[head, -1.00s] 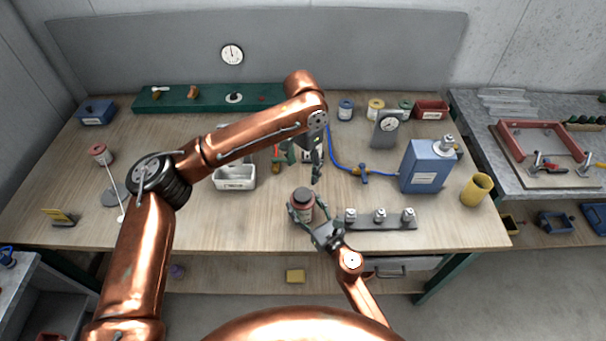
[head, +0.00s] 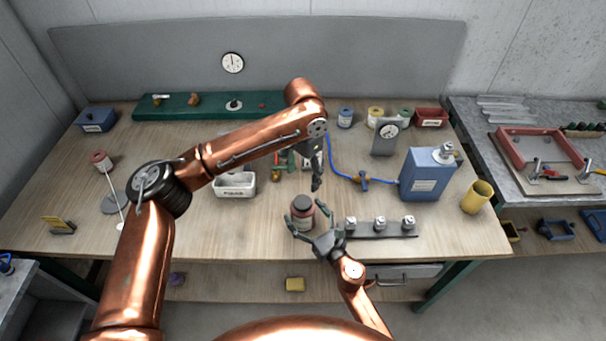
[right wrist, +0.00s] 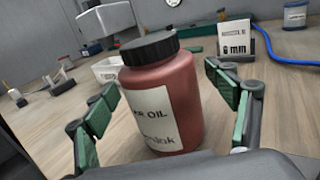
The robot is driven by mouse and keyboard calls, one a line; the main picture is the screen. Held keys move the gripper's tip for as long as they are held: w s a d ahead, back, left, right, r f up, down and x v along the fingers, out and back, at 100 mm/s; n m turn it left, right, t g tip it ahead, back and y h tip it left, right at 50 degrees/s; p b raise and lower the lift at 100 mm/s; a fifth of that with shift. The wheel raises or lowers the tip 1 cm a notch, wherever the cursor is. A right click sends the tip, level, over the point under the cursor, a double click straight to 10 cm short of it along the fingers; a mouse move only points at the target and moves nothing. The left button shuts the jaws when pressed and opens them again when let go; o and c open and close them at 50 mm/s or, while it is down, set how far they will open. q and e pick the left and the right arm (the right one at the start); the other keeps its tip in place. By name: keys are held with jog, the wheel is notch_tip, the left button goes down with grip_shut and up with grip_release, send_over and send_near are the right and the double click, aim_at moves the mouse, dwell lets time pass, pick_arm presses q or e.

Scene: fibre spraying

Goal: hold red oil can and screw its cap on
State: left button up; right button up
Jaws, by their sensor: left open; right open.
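The red oil can (head: 302,215) stands upright on the workbench, with a dark ribbed cap (head: 302,202) sitting on its top. In the right wrist view the can (right wrist: 180,85) shows its white label, and the cap (right wrist: 149,48) covers its mouth; I cannot tell how tight it is. My right gripper (head: 308,223) is open at the can's near side. In the right wrist view its green-padded fingers (right wrist: 165,95) stand apart on both sides of the can, with gaps visible. My left gripper (head: 316,184) is open, pointing down above and slightly right of the can, and holds nothing.
A rack with several metal pieces (head: 381,228) lies right of the can. A white bin (head: 234,186) is to the left. A blue hose (head: 340,170) runs behind. The front left bench is mostly clear.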

jog(key=v, duration=1.1)
jog(key=shift+s, duration=0.2)
jog(key=shift+d, duration=0.1)
